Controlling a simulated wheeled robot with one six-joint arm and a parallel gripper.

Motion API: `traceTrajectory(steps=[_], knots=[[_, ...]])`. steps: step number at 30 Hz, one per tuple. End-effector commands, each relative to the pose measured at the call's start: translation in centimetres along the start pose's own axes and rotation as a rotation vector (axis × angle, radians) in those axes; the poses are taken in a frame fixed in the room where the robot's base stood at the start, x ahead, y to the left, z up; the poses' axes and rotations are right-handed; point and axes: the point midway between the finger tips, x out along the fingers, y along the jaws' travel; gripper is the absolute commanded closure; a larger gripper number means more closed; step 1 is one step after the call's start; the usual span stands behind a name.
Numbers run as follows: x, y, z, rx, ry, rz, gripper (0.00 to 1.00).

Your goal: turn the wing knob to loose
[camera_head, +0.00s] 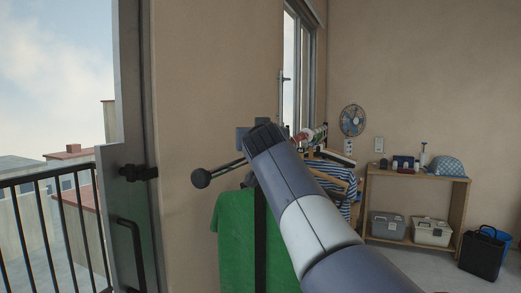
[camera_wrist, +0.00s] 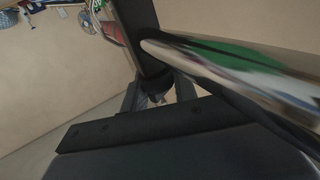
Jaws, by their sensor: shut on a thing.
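My gripper (camera_wrist: 157,97) shows in the wrist view with its two fingers closed around a small dark piece at the end of a dark post. This piece looks like the wing knob (camera_wrist: 155,82), mostly hidden between the fingers. A shiny rod (camera_wrist: 225,72) passes close to the right of it. In the head view my arm covers the knob and the fingers. How far the knob is turned cannot be seen.
A green cloth (camera_head: 234,235) hangs just below the arm's end. Clothes on hangers (camera_head: 340,185) are behind the arm. A wooden shelf (camera_head: 416,176) with boxes stands at the right. An open balcony door (camera_head: 128,200) and railing are at the left.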

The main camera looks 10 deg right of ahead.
Motion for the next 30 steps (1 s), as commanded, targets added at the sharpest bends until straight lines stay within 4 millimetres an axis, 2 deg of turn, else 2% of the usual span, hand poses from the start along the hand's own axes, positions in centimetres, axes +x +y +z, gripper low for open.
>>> traceTrajectory(steps=[1, 2, 30], knots=[[0.12, -0.19, 0.98, 0.000, -0.013, 0.009, 0.95], [0.11, -0.20, 1.03, -0.001, -0.014, 0.015, 0.96], [0.02, -0.08, 0.83, 0.004, -0.014, 0.210, 0.95]])
